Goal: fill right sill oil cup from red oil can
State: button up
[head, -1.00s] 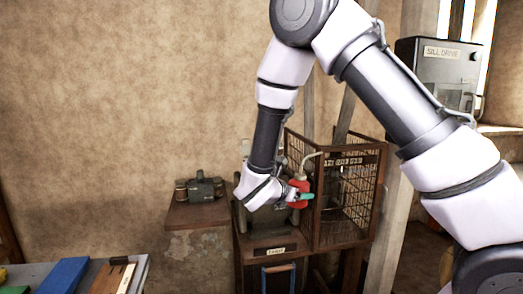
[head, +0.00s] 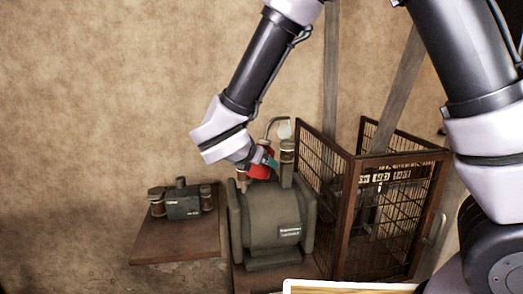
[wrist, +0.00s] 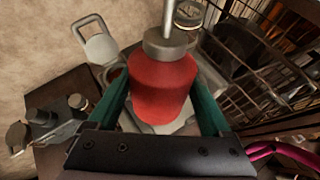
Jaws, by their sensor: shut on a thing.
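My gripper (head: 268,163) has its teal fingers shut on the red oil can (head: 258,170), held above the grey machine (head: 268,222). In the wrist view the red oil can (wrist: 163,88) sits between both fingers, its grey collar and spout toward the top. In the head view the curved spout (head: 270,123) arches right toward the right oil cup (head: 287,153), which has a pale raised piece above it. I cannot tell whether the spout tip touches the cup or whether oil flows. The left cup (head: 242,182) is partly hidden.
A wire cage (head: 400,215) with a wooden frame stands close on the right. A small dark device (head: 183,203) with two cups sits on a wooden ledge (head: 160,250) at left. Bare wall lies behind.

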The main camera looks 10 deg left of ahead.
jog(key=shift+w+a+r+y, duration=0.1)
jog(key=shift+w+a+y, duration=0.1)
jog(key=shift+w+y, duration=0.1)
jog(key=g, duration=0.1)
jog(key=s+a+f+g+y, duration=0.1)
jog(key=shift+s+a+m+g+y, duration=0.2)
jog(key=shift+s+m+g+y, duration=0.1)
jog(key=shift+m+g, duration=0.1)
jog(key=shift+s+a+r+g+y, duration=0.25)
jog(key=shift+s+r+g+y, duration=0.1)
jog(key=shift+g+y, duration=0.3)
dwell(0.4)
